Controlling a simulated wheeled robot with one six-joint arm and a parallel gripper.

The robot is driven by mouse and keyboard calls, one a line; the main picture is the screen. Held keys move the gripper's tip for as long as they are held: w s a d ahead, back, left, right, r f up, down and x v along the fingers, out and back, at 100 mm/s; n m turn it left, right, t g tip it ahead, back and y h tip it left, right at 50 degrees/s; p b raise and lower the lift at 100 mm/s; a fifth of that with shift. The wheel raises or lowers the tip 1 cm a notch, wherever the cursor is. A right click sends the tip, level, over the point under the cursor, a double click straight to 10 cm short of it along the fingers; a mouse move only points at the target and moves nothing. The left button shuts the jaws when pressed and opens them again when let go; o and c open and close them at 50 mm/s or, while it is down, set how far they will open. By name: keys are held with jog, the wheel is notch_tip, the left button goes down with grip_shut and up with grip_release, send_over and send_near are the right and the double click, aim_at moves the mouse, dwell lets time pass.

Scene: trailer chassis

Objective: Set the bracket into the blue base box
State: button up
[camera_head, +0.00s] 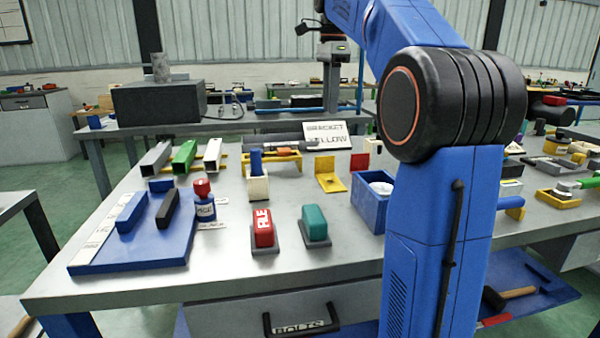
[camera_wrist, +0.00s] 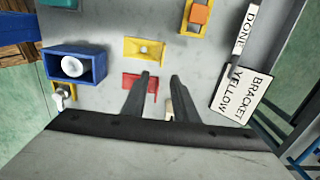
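The yellow bracket (camera_head: 328,183) is an L-shaped plate standing free on the table; it also shows in the wrist view (camera_wrist: 132,48), just above my fingertips. The blue base box (camera_head: 366,212) is open-topped with a white round part inside, nearer the front edge and partly beside my arm. In the wrist view the box (camera_wrist: 103,73) lies left of the brackets. My gripper (camera_wrist: 161,76) is open and empty, its two dark fingers pointing toward the table. The right finger is clear of objects; the left finger overlaps the red bracket in the picture.
A red bracket (camera_head: 359,161) stands right of the yellow one. A sign (camera_head: 327,136) reads "BRACKET YELLOW". An orange part on a yellow holder (camera_head: 285,155) and a white box with a blue peg (camera_head: 257,186) are to the left. Red (camera_head: 263,229) and teal (camera_head: 315,224) blocks stand in front.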

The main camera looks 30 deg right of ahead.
aim_at(325, 158)
jog(key=f, duration=1.1)
jog(key=w+f, duration=0.1)
jog(key=f, duration=0.5)
jog(key=shift+a+f, duration=0.1)
jog(key=shift+a, duration=0.1)
grip_shut()
dwell(1.0)
